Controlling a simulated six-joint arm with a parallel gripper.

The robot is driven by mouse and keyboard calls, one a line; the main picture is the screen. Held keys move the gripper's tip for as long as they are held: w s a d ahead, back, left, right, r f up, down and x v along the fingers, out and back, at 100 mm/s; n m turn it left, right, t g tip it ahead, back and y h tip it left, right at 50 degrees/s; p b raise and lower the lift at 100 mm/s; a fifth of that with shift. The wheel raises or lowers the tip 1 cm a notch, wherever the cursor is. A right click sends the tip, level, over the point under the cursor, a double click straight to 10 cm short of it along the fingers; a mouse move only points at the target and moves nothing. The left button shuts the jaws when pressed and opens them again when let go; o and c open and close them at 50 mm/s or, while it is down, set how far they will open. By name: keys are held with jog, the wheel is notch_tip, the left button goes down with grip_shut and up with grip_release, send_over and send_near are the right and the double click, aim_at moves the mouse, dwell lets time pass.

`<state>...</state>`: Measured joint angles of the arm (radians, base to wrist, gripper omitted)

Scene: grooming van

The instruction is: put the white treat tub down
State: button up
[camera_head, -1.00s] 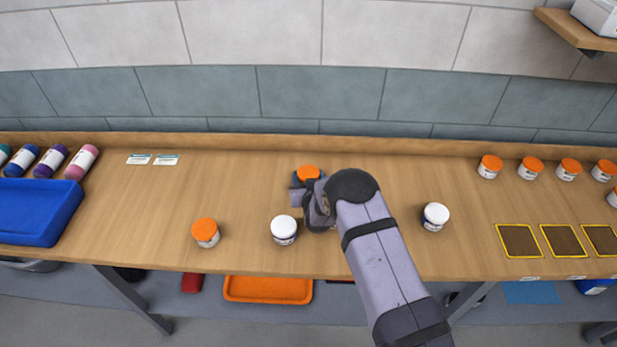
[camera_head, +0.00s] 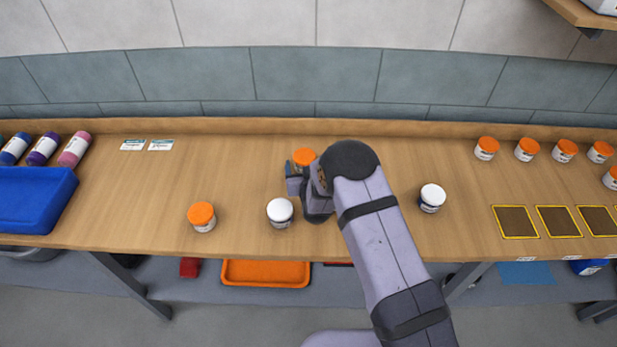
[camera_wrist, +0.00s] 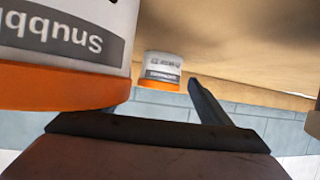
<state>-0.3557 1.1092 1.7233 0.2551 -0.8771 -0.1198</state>
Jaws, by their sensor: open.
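Two tubs with white lids stand upright on the wooden counter: one left of my gripper (camera_head: 280,212), the other to the right of my arm (camera_head: 432,197). I cannot tell which is the white treat tub. My gripper (camera_head: 298,180) is open, low over the counter, beside an orange-lidded tub (camera_head: 304,156) that it partly hides. In the wrist view, which is upside down, a large orange-lidded tub (camera_wrist: 60,45) is close at the left. A smaller orange-lidded tub (camera_wrist: 162,70) stands farther off, left of the visible finger. The other finger is hidden.
Another orange-lidded tub (camera_head: 202,216) stands at the front left. Several more line the right rear. Yellow-edged dark squares (camera_head: 516,222) lie at the right. A blue tray (camera_head: 35,200) and bottles (camera_head: 74,150) are at the left. The back wall rises behind the counter.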

jog(key=shift+b+v, duration=1)
jog(key=shift+v, duration=3.2)
jog(key=shift+d+r+g, duration=0.3)
jog(key=s+d+r+g+p, duration=0.2)
jog(key=s+d+r+g, duration=0.2)
jog(key=s, duration=0.6)
jog(key=s+d+r+m+g+h+p, duration=0.1)
jog(key=s+d+r+g+p, duration=0.2)
jog(key=s, duration=0.8)
jog(key=s+d+r+m+g+p, duration=0.1)
jog(key=s+d+r+g+p, duration=0.2)
jog(key=s+d, duration=0.6)
notch_tip(320, 180, up, 4)
jog(key=s+g, duration=0.1)
jog(key=g, duration=0.1)
jog(key=shift+s+f+g+h, duration=0.2)
jog(key=shift+s+g+h, duration=0.05)
jog(key=shift+g+h, duration=0.15)
jog(key=shift+o, duration=0.4)
jog(key=shift+r, duration=0.15)
